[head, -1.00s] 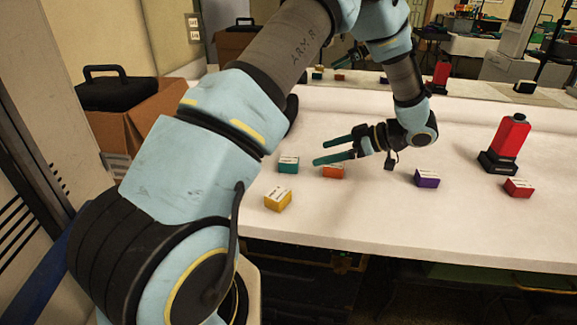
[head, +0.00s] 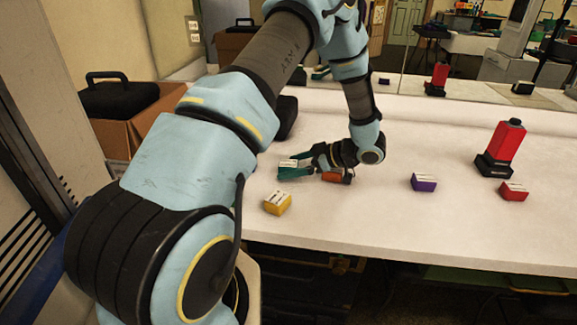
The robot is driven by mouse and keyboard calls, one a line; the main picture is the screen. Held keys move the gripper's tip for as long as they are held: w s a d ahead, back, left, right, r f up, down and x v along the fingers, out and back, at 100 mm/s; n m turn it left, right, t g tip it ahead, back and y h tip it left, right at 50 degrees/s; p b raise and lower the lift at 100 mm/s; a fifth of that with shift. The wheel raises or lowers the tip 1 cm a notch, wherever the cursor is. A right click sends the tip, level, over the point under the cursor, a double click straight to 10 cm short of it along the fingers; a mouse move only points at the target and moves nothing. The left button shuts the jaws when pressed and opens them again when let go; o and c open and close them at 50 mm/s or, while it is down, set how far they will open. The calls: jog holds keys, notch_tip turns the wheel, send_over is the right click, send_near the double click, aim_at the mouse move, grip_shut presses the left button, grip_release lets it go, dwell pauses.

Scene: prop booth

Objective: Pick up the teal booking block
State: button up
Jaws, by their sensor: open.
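The teal booking block (head: 287,164) sits on the white table, left of centre, with its pale label showing on top. My gripper (head: 289,170) is open and low at the block, reaching in from the right with its teal fingers. The near finger runs along the block's front side and hides much of its lower part. The far finger is mostly hidden, and I cannot tell whether either finger touches the block.
An orange block (head: 333,178) lies partly hidden right under my gripper. A yellow block (head: 277,203) stands in front, a purple block (head: 423,182) and a red block (head: 513,191) to the right. A red device (head: 505,142) stands behind. Table between orange and purple is clear.

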jog(key=shift+c, duration=0.2)
grip_shut()
dwell(0.6)
